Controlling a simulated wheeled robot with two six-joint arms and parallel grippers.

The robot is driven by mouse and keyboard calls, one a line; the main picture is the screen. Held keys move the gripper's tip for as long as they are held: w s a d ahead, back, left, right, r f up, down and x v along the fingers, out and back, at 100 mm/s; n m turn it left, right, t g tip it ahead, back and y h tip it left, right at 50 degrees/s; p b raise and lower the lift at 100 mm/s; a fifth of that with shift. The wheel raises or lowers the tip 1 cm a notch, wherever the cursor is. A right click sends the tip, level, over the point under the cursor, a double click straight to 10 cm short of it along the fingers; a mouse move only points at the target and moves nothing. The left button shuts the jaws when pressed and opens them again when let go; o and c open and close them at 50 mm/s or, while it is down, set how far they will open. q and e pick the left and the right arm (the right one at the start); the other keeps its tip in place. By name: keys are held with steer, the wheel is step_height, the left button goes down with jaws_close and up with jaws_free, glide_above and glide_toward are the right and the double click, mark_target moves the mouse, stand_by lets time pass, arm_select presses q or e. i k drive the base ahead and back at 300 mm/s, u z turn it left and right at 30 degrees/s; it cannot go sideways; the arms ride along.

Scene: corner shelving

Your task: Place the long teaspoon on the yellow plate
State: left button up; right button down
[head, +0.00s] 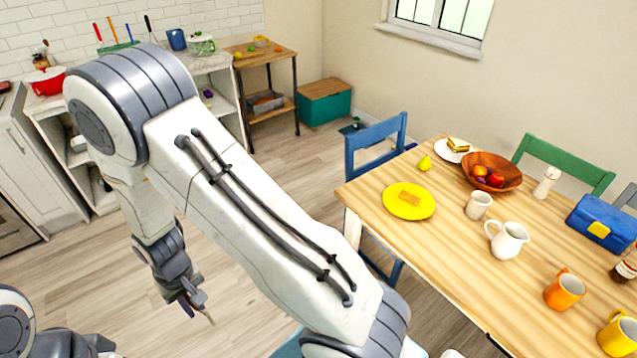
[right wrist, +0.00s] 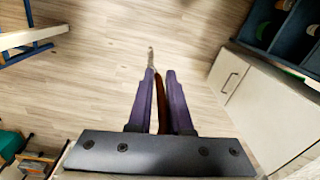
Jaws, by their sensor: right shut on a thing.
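My right gripper (head: 194,300) hangs over the open floor, left of the table, and is shut on the long teaspoon. In the right wrist view, the teaspoon (right wrist: 151,62) sticks out past the purple fingers (right wrist: 160,88), with its brown part (right wrist: 161,108) between them. In the head view only a thin bit of the teaspoon (head: 208,317) shows below the fingers. The yellow plate (head: 390,206) lies near the table's left end, well apart from the gripper, with a flat tan piece of food (head: 410,197) on it. My left gripper is not in view.
On the wooden table (head: 450,270) are a yellow pear (head: 425,164), a sandwich plate (head: 444,155), a fruit bowl (head: 507,171), a white cup (head: 478,205) and a white jug (head: 508,240). A blue chair (head: 376,134) stands at the table's left end. Bare floor lies beneath my right gripper.

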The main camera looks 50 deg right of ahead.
mark_target(393, 202)
steer(key=z, duration=0.3)
steer(key=i, duration=1)
steer(key=z, duration=0.9)
steer(key=i, duration=0.5)
steer(key=z, duration=0.45)
